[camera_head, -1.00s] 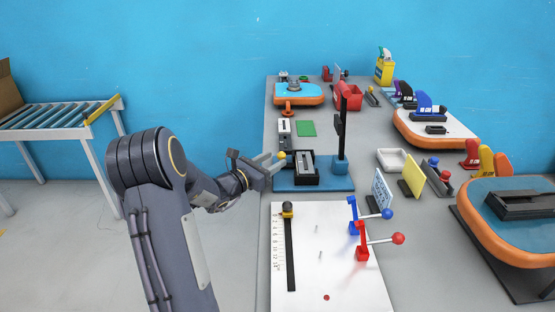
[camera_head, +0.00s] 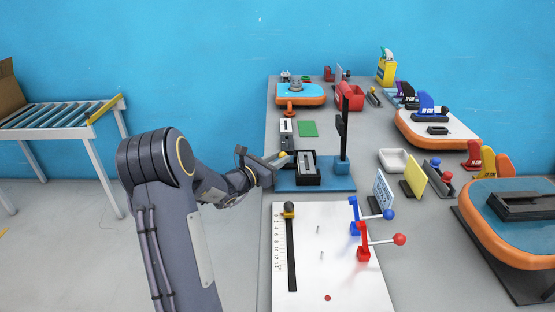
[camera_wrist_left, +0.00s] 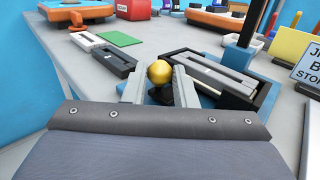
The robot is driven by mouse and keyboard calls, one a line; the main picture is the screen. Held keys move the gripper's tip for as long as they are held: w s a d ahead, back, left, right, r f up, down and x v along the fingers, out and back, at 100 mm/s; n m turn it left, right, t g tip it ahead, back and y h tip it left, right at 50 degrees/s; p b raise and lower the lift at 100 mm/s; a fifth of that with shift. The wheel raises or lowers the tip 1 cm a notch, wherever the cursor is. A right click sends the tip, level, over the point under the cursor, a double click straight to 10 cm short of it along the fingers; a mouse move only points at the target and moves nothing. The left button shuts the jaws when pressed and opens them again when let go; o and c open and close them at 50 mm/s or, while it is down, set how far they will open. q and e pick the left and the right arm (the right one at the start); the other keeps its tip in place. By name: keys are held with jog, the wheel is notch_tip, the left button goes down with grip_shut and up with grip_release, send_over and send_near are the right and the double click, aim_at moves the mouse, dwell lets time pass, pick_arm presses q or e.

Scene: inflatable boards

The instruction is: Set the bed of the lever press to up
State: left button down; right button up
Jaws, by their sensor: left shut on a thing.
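The lever press stands on a blue base plate (camera_head: 335,184) with a dark upright column (camera_head: 343,130). Its bed looks like the black box with a grey slotted insert (camera_head: 307,166), also in the left wrist view (camera_wrist_left: 222,82). A yellow ball knob (camera_wrist_left: 159,72) on a dark mount sits beside the box's left side. My left gripper (camera_head: 282,159) is shut on this knob, one finger on each side of it in the left wrist view. In the head view the fingers partly hide the knob. My right gripper is not in view.
In front lies a white board (camera_head: 325,280) with a black slide track (camera_head: 290,255) and blue and red levers (camera_head: 361,255). A small grey slotted block (camera_head: 286,132) and a green pad (camera_head: 307,129) lie behind. A white tray (camera_head: 393,161) and signs stand to the right.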

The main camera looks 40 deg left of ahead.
pick_arm(q)
jog(key=shift+r, duration=0.8)
jog(key=c, duration=1.2)
grip_release()
jog(key=shift+f, duration=0.1)
jog(key=shift+s, duration=0.15)
jog(key=shift+s+a, duration=0.1)
jog(key=shift+s, duration=0.25)
jog(key=s, duration=0.6)
jog(key=shift+s+a, duration=0.25)
jog(key=shift+s, duration=0.15)
